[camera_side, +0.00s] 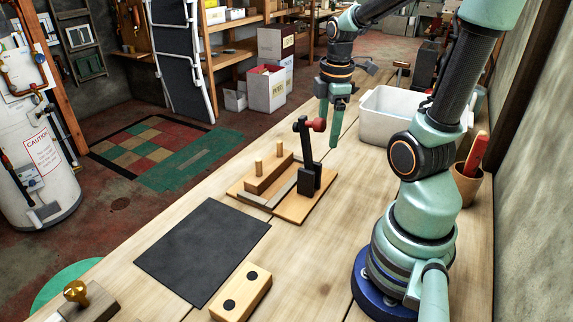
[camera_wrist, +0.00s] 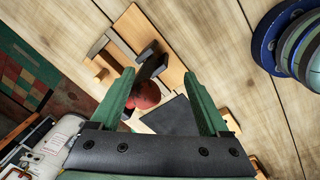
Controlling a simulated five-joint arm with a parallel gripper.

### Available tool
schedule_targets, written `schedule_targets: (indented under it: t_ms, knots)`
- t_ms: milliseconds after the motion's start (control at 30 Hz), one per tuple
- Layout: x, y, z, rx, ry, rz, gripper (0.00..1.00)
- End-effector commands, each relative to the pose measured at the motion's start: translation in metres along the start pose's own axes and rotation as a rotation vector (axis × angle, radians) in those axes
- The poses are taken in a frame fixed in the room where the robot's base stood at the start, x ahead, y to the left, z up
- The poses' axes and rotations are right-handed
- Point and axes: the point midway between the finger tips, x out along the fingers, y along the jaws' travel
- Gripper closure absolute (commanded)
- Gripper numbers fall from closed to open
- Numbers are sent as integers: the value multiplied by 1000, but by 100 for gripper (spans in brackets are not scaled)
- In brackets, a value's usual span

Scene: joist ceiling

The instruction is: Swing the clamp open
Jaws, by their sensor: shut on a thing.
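The clamp (camera_side: 306,152) is a black piece with a tall, nearly upright lever, mounted on a wooden board (camera_side: 291,208). A red knob (camera_side: 319,125) sticks out to the right from the lever's top. My gripper (camera_side: 328,128) is at the knob, its fingers pointing down. In the wrist view, the red knob (camera_wrist: 146,94) lies between the two green fingers of my gripper (camera_wrist: 162,78), nearer the left one. The gripper is shut on the knob; the exact contact is hard to see. The clamp's black body (camera_wrist: 151,62) shows just beyond the knob.
On the board, a wooden block (camera_side: 268,174) with two pegs stands left of the clamp. A dark mat (camera_side: 203,250) and a block with two black dots (camera_side: 241,291) lie nearer the camera. A white bin (camera_side: 388,125) and a pot (camera_side: 466,184) stand right.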

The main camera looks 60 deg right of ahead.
Motion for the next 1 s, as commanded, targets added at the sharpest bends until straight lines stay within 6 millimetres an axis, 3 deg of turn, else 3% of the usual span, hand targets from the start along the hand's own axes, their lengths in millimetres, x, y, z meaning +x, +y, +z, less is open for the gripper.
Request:
schedule_targets:
  t_ms: [267, 700, 1000]
  knots:
    - [-6, 1, -2, -7, 1, 4, 28]
    - [-88, 1, -1, -3, 2, 8, 28]
    - [-119, 0, 0, 0, 0, 2, 28]
